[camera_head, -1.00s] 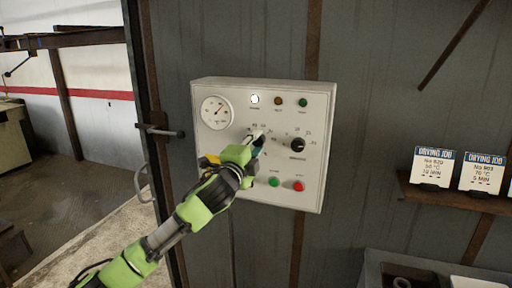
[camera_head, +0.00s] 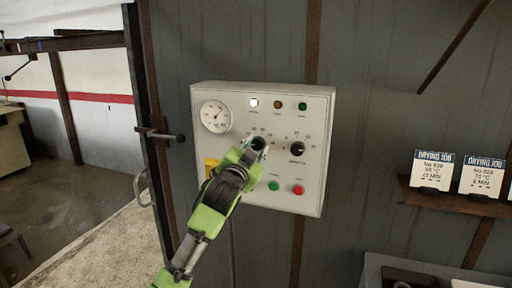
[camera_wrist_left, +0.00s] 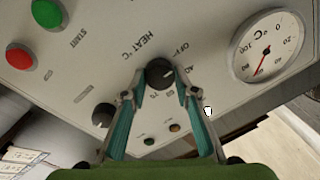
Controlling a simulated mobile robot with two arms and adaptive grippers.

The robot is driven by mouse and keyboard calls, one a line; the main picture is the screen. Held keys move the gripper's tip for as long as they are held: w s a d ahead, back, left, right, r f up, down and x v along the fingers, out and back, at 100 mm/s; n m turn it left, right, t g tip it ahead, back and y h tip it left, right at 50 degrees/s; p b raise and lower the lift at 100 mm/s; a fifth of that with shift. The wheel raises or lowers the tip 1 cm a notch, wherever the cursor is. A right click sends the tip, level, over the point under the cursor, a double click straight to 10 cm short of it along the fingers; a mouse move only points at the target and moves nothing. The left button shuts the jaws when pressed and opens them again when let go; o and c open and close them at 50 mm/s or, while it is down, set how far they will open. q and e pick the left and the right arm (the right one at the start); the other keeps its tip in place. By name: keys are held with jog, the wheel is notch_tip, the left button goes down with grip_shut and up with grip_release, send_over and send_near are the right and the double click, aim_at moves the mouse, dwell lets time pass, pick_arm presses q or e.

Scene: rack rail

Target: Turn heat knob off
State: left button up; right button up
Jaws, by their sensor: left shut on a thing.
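The black heat knob (camera_wrist_left: 160,73) sits on the white control panel (camera_head: 318,120), under the lettering HEAT °C in the left wrist view. My left gripper (camera_wrist_left: 160,88) is shut around the knob, one teal finger on each side. In the head view the left gripper (camera_head: 256,148) covers part of the knob (camera_head: 259,143). The white pointer line on the knob aims toward the OFF side of the scale in the left wrist view, but its exact setting is hard to tell. My right gripper is in neither view.
The panel has a round temperature gauge (camera_head: 216,116), a second black knob (camera_head: 297,149), a green start button (camera_head: 273,185) and a red stop button (camera_head: 298,190). Job cards (camera_head: 433,170) stand on a shelf at right. A door handle (camera_head: 165,135) juts out at left.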

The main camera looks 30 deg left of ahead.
pick_arm(q)
jog(key=shift+f+n, duration=0.1)
jog(key=shift+n, duration=0.8)
jog(key=o, duration=1.1)
jog(key=v, duration=1.2)
jog(key=shift+n, duration=0.3)
